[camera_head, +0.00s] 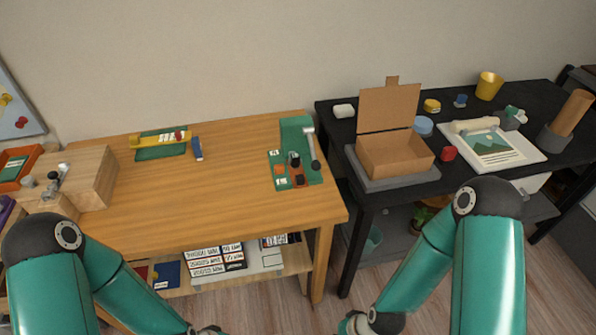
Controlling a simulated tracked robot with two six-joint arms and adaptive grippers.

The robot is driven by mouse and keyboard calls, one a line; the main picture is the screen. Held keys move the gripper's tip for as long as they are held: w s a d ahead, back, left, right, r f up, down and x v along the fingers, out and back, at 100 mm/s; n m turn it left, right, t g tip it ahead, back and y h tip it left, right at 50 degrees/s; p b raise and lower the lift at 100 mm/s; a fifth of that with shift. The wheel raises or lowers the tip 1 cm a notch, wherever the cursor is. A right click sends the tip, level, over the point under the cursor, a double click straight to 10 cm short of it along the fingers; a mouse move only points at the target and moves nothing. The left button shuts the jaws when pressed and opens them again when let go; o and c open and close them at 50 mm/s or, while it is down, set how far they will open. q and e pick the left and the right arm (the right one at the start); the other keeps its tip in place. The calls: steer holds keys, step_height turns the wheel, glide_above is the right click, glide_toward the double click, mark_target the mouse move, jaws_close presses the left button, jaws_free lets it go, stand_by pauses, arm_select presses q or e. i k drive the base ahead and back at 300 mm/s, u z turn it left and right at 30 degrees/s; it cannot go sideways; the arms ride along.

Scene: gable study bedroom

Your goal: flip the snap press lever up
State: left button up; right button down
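The green snap press (297,132) stands on the right part of the wooden table, on a green base mat with small dark and orange parts. Its lever (311,146) is a pale bar on the press's right side. The lever points down from its pivot near the top and ends in a dark knob (316,165). Both my arms come in from the bottom, well short of the press. Only a bit of each wrist shows at the bottom edge; the fingers of both grippers are out of the frame. Nothing touches the lever.
The wooden table (237,188) is clear in front and left of the press. A black table (335,119) with an open cardboard box (396,155) stands to the right, past a narrow gap.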

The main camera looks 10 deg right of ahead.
mark_target(315, 166)
steer(key=z, duration=1.55)
steer(key=i, duration=0.1)
steer(key=u, duration=2.9)
steer(key=k, duration=0.8)
steer(key=z, duration=0.65)
steer(key=i, duration=1)
steer(key=z, duration=0.05)
